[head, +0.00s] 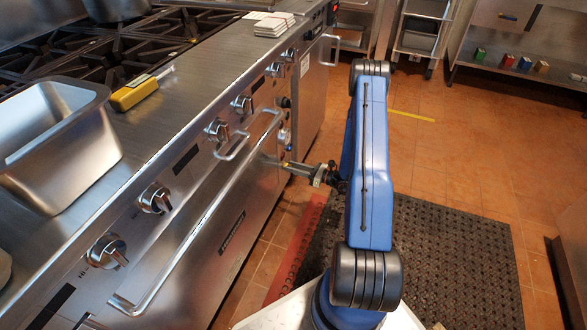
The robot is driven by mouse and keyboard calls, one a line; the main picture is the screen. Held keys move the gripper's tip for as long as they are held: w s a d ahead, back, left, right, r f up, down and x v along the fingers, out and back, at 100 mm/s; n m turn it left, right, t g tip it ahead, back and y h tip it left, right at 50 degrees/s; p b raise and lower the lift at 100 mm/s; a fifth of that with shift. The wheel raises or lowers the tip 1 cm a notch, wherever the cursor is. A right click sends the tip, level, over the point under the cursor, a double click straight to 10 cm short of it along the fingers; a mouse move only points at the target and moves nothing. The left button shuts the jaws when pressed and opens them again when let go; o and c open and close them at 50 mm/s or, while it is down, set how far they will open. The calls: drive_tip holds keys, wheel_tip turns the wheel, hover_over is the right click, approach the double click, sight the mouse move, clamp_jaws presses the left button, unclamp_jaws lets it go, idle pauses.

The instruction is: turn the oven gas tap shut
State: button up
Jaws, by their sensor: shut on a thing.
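My gripper (276,161) reaches left from the end of my blue arm to the front of the steel range, low beside the right end of the long oven door handle (205,215). Its jaws are closed at the range front. The oven gas tap is small and mostly hidden at the jaws, so its angle cannot be read. Small fittings (285,135) sit on the range front just above the gripper.
Several control knobs (155,199) line the sloping panel. A steel pan (60,140) and a yellow tool (135,92) stand on the range top. White tiles (273,24) lie farther back. A dark perforated mat (450,260) covers the floor at right.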

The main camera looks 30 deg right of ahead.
drive_tip(key=m, duration=0.8)
drive_tip(key=shift+d+f, duration=0.1)
drive_tip(key=m, duration=0.3)
drive_tip(key=shift+m, duration=0.4)
drive_tip(key=shift+f+m, duration=0.1)
drive_tip(key=shift+m, duration=1.7)
drive_tip(key=o, duration=1)
drive_tip(key=shift+d, duration=0.1)
drive_tip(key=v, duration=1.7)
drive_tip(key=shift+s+d, duration=0.1)
drive_tip(key=shift+s, duration=0.05)
